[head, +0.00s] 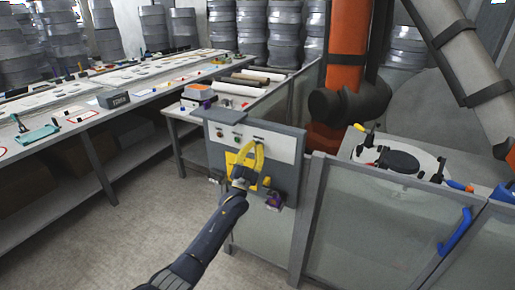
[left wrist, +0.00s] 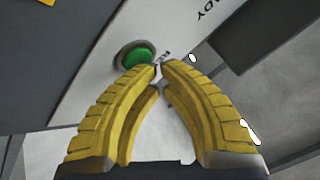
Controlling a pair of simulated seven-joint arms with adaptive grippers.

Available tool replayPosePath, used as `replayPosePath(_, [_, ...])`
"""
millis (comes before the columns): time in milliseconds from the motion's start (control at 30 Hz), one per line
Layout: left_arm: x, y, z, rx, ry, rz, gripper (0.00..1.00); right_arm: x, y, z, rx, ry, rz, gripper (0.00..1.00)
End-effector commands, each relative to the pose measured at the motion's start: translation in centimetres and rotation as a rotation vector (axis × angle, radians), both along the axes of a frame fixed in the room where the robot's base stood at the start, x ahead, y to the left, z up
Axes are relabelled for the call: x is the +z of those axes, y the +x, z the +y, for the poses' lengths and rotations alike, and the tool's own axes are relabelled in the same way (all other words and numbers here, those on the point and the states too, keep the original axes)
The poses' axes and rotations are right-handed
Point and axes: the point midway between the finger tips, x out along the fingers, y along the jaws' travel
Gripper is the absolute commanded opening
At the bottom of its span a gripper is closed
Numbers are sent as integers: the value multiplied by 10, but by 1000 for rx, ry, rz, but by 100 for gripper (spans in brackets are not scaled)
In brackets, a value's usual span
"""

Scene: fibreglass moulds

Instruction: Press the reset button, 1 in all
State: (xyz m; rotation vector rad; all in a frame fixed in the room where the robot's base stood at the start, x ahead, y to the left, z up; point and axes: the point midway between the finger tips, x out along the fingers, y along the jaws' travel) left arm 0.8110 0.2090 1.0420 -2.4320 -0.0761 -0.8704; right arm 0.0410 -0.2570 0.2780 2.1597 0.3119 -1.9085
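A green round button (left wrist: 137,55) in a dark ring sits on a pale control panel (head: 284,146). Lettering beside it is mostly hidden by my fingers; an "R" shows. My left gripper (head: 257,146) has yellow ribbed fingers and is in front of this panel in the head view. In the left wrist view my left gripper (left wrist: 159,70) has its fingertips together with nothing between them. The tips are just right of the green button's ring; I cannot tell whether they touch the panel. In the head view the fingers hide part of the panel. My right gripper is not in view.
Clear fence panels (head: 362,225) stand to the right, around an orange robot (head: 347,45). A long workbench (head: 95,92) runs along the left.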

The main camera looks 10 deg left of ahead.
Motion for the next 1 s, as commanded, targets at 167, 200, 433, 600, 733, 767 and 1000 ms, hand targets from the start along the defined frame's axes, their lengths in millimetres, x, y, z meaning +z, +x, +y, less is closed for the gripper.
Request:
replayPosePath(167, [0,0,0,0,0,0,0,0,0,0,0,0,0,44])
replayPosePath(200, [0,0,0,0,0,0,0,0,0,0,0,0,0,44])
replayPosePath(433, [-1,-5,1,0,0,1,0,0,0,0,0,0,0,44])
replayPosePath(600, [0,-13,3,-1,-1,0,0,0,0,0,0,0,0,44])
replayPosePath(733, [-1,-16,4,0,0,1,0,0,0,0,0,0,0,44])
replayPosePath(767, [-1,-16,4,0,0,1,0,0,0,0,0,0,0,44])
replayPosePath(1000, [0,-16,4,0,0,1,0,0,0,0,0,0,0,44])
